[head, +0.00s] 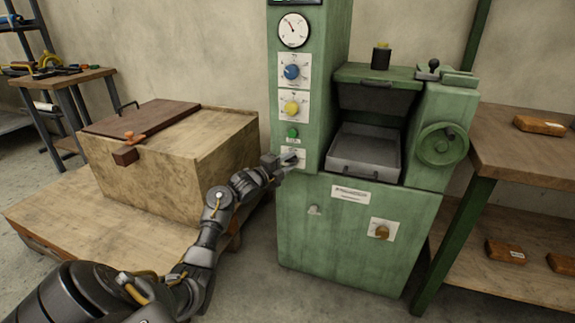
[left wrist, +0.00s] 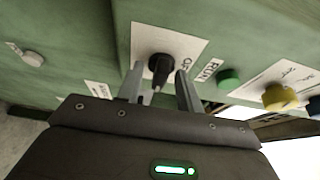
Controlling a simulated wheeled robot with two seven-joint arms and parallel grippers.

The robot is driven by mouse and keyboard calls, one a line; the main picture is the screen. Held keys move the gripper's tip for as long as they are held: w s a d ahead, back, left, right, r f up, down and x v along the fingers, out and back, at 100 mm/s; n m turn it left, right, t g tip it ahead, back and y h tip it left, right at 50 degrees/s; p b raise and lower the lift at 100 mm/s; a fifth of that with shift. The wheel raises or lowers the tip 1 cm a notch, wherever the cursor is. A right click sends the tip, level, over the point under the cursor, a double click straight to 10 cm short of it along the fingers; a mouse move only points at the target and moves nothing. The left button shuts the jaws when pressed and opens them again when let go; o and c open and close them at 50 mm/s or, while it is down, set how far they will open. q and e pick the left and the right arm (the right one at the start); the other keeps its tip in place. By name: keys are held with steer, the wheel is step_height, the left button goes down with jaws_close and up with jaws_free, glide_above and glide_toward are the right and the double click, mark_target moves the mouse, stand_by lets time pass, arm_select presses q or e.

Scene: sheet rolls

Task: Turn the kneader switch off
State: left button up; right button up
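The green kneader (head: 310,120) stands ahead, with a column of controls on its front. Its switch is a black knob on a white plate (head: 297,153), low in that column, with my left gripper (head: 282,163) right at it. In the left wrist view the black switch (left wrist: 160,68) shows between the two fingers of my left gripper (left wrist: 160,85), which stand apart with gaps beside the knob. The plate carries the letters "OF", partly hidden. My right gripper is not in view.
Near the switch are a green button (left wrist: 229,78) labelled RUN and a yellow knob (left wrist: 281,96). A wooden box (head: 170,160) stands left of the kneader. A shelf with brown packages (head: 505,250) stands at the right.

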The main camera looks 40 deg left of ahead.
arm_select(q)
jaws_close()
